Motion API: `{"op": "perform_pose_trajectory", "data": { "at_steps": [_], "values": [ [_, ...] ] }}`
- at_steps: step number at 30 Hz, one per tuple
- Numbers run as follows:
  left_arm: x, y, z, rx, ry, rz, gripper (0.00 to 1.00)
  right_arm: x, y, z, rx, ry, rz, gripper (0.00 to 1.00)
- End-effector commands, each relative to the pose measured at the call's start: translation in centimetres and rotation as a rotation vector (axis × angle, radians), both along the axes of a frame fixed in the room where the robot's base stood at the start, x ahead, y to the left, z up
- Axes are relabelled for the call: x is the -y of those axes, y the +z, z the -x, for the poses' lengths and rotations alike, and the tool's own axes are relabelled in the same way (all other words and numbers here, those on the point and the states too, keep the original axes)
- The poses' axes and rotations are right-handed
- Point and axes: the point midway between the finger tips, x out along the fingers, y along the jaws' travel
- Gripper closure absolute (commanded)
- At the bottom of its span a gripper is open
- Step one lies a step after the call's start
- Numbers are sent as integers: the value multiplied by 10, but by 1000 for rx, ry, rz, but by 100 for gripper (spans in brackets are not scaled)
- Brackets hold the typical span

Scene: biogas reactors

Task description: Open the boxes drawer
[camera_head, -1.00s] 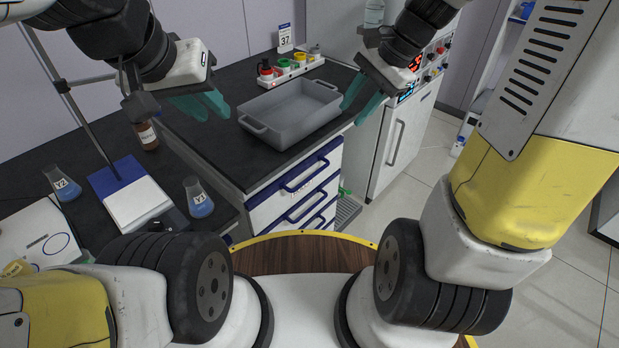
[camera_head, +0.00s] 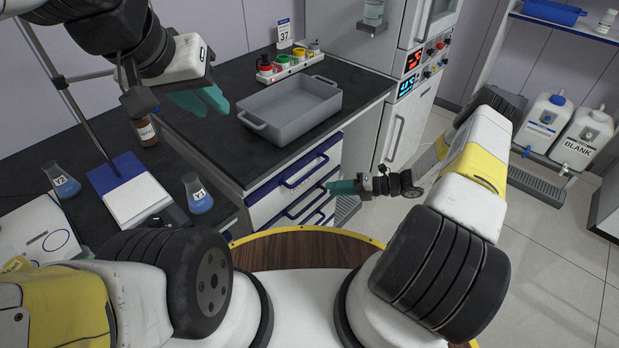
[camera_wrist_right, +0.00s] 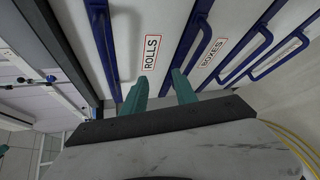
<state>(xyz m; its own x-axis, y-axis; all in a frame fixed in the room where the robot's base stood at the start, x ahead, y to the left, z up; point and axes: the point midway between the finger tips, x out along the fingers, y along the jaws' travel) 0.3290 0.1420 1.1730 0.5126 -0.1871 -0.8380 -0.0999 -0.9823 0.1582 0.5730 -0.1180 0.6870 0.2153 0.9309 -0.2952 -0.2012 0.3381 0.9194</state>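The drawer cabinet (camera_head: 262,205) under the dark counter has white fronts and blue bar handles, and all its drawers look shut. In the right wrist view, the BOXES label (camera_wrist_right: 214,54) and the ROLLS label (camera_wrist_right: 152,52) are on neighbouring fronts. A blue handle (camera_wrist_right: 200,37) runs between these labels. My right gripper (camera_wrist_right: 160,92) is open and empty, with teal fingers pointing at the fronts near that handle. Whether they touch it, I cannot tell. In the head view the right gripper (camera_head: 343,187) is beside the cabinet's right edge. My left gripper (camera_head: 202,102) is open and empty above the counter.
A grey tray (camera_head: 290,108) and a rack of coloured-capped bottles (camera_head: 288,66) stand on the counter. A brown bottle (camera_head: 146,130) and flasks (camera_head: 199,194) are at left. A white appliance (camera_head: 408,120) stands right of the cabinet.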

Motion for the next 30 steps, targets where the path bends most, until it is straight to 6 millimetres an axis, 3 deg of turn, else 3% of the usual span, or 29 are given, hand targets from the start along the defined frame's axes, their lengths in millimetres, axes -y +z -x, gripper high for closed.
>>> {"op": "perform_pose_trajectory", "data": {
  "at_steps": [1,3,9,14,24,30],
  "values": [
    [0,0,0,0,0,0,74,-3,-23,6,-74,-60,-52,66],
    [0,0,0,0,0,0,74,-7,-43,9,-154,-127,-109,66],
    [0,0,0,0,0,0,74,-13,-75,16,-283,-234,-202,66],
    [0,0,0,0,0,0,74,-24,-80,13,-298,-243,-213,66],
    [0,0,0,0,0,0,74,-72,-90,-6,-295,-241,-210,66],
    [0,0,0,0,0,0,74,-83,-92,-12,-295,-242,-209,66]
  ]
}}
